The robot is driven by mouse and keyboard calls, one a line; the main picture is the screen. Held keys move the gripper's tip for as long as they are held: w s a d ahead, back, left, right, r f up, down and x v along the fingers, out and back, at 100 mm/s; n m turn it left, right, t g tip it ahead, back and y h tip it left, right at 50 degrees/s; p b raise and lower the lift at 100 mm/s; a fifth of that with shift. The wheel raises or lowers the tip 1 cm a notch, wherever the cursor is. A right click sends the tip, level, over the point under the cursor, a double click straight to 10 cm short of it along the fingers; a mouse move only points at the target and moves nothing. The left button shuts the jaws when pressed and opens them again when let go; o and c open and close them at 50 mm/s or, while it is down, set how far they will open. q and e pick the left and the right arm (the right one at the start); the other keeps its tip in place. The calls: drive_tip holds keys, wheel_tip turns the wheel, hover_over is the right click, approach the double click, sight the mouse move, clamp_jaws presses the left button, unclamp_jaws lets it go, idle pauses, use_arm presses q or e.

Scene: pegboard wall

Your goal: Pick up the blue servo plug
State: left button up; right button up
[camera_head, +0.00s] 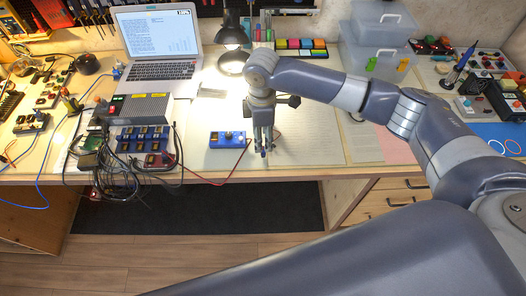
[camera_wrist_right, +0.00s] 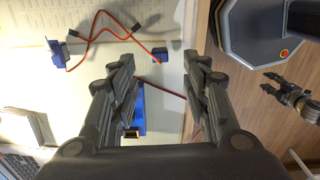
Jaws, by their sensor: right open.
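A small blue plug (camera_wrist_right: 160,56) with a red wire lies on the desk in the right wrist view, between and beyond my fingertips. My right gripper (camera_wrist_right: 161,72) is open, with nothing between its fingers. In the head view the right gripper (camera_head: 264,146) points down near the desk's front edge and mostly hides the plug. A blue servo-like piece (camera_wrist_right: 55,55) with red and dark wires lies to the left in the wrist view. My left gripper (camera_wrist_right: 271,85) shows small at the right of the wrist view, its fingers apart, away from the desk.
A blue box with a knob (camera_head: 228,139) stands just left of the right gripper. A power unit with tangled cables (camera_head: 145,107) lies farther left. A laptop (camera_head: 160,45), lamp (camera_head: 231,35) and clear bins (camera_head: 378,45) stand behind. Paper right of the gripper is mostly clear.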

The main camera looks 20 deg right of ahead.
sight(263, 149)
drive_tip(key=shift+d+f+p, duration=0.1)
drive_tip(key=shift+f+p, duration=0.45)
drive_tip(key=shift+f, duration=2.95)
drive_tip(key=c, duration=0.8)
